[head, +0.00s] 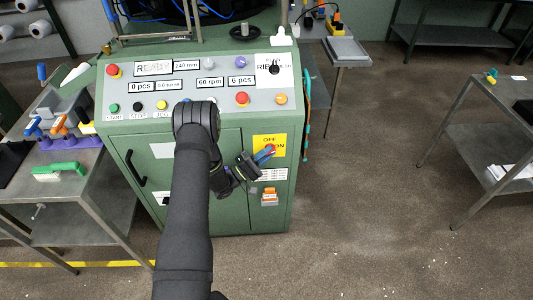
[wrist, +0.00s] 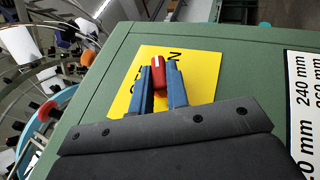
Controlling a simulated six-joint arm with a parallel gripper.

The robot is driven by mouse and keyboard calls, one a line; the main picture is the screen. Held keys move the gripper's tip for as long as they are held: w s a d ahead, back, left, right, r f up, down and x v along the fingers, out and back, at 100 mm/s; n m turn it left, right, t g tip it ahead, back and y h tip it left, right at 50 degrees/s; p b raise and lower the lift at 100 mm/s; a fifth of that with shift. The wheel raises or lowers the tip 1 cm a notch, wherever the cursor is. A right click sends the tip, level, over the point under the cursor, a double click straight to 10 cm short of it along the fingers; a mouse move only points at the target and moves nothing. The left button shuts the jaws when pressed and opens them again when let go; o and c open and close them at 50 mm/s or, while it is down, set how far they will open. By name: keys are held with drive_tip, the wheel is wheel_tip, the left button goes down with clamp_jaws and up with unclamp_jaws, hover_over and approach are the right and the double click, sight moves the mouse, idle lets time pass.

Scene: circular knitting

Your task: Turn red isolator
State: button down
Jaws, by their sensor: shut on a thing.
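The red isolator (wrist: 158,72) is a small red handle with a white mark, set on a yellow plate (wrist: 207,70) on the green cabinet front. The plate also shows in the head view (head: 277,140), marked OFF at the top and ON at the right. My gripper (wrist: 162,76) has blue fingers, one on each side of the red handle, and is shut on it. In the head view my gripper (head: 268,151) reaches the plate from the lower left and hides most of the handle. The exact angle of the handle is hard to tell.
The control panel (head: 190,85) with several buttons and labels lies above. A white label (head: 270,174) and an orange-and-white part (head: 269,195) sit below the plate.

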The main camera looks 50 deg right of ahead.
drive_tip(key=shift+f+n+h, duration=0.15)
drive_tip(key=shift+n+h, duration=0.65)
drive_tip(key=shift+h, duration=0.6)
drive_tip(key=c, duration=1.4)
unclamp_jaws()
drive_tip(key=shift+w+d, duration=0.1)
drive_tip(key=shift+t, duration=0.3)
